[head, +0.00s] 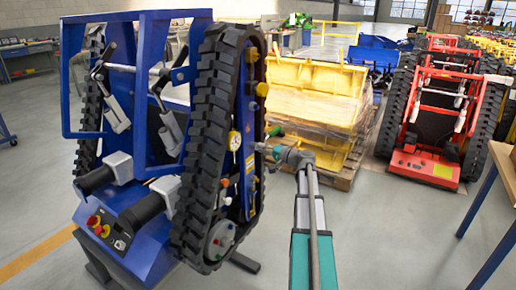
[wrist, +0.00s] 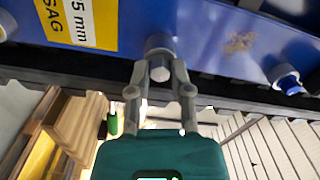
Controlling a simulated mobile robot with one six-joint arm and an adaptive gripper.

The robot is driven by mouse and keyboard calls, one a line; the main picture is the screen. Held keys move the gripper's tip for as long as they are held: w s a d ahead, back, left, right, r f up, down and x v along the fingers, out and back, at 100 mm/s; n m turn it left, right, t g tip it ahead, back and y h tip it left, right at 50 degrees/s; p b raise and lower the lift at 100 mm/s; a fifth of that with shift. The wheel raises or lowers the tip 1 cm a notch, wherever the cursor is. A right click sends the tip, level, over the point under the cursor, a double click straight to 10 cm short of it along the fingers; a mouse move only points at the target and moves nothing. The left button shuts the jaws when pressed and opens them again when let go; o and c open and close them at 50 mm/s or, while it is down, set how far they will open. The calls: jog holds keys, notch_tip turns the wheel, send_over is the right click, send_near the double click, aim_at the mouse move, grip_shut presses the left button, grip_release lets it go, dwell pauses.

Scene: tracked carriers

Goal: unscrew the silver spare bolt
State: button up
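The silver spare bolt (wrist: 160,70) sticks out of the blue side plate (wrist: 215,35) in the wrist view. Its wider grey base meets the plate. My gripper (wrist: 160,79) has a finger on each side of the bolt, and both fingertips appear to touch it. In the head view my gripper (head: 264,148) reaches from the right to the side plate of the blue tracked carrier (head: 150,70), beside a round yellow-rimmed dial (head: 234,140). The bolt is too small and covered there to make out clearly.
A yellow label (wrist: 80,20) and a blue-collared fitting (wrist: 287,78) flank the bolt. A black track (head: 210,130) runs close along the plate. Wrapped yellow parts on a pallet (head: 345,178) and a red tracked carrier (head: 425,165) stand behind.

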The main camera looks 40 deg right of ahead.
grip_shut()
jog(key=shift+n, duration=4.9)
jog(key=shift+n, duration=0.3)
jog(key=n, duration=0.9)
